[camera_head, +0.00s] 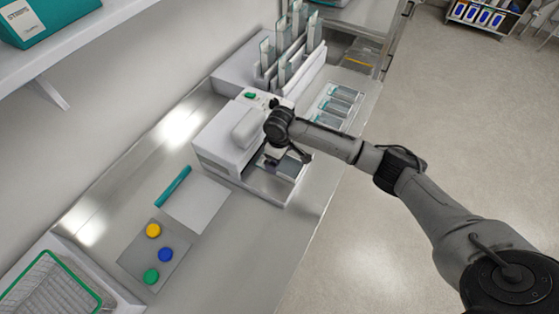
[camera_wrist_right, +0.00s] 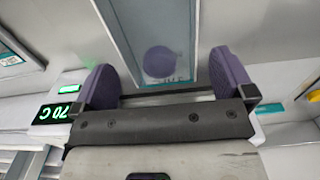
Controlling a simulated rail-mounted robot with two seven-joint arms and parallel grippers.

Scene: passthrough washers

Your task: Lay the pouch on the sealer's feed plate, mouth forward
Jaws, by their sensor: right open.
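The sealer (camera_head: 215,150) is a white machine on the steel counter, with a green button on top; its display reads 70 C in the right wrist view (camera_wrist_right: 62,112). Its feed plate (camera_head: 262,184) faces the counter's front edge. The pouch (camera_head: 291,167), clear-faced with a purple disc inside, lies over the plate, partly hidden by my right gripper. In the right wrist view the pouch (camera_wrist_right: 150,22) lies between and beyond the fingers. My right gripper (camera_wrist_right: 165,82) is open, its purple fingers apart on either side of it. I cannot tell contact or mouth direction. My left gripper is not in view.
A rack of upright pouches (camera_head: 284,62) stands behind the sealer, and a tray of flat pouches (camera_head: 320,124) lies to its right. A white sheet (camera_head: 205,208), a mat (camera_head: 133,262) with coloured discs, and a green-rimmed basket (camera_head: 92,284) are at left. A shelf (camera_head: 75,45) overhangs upper left.

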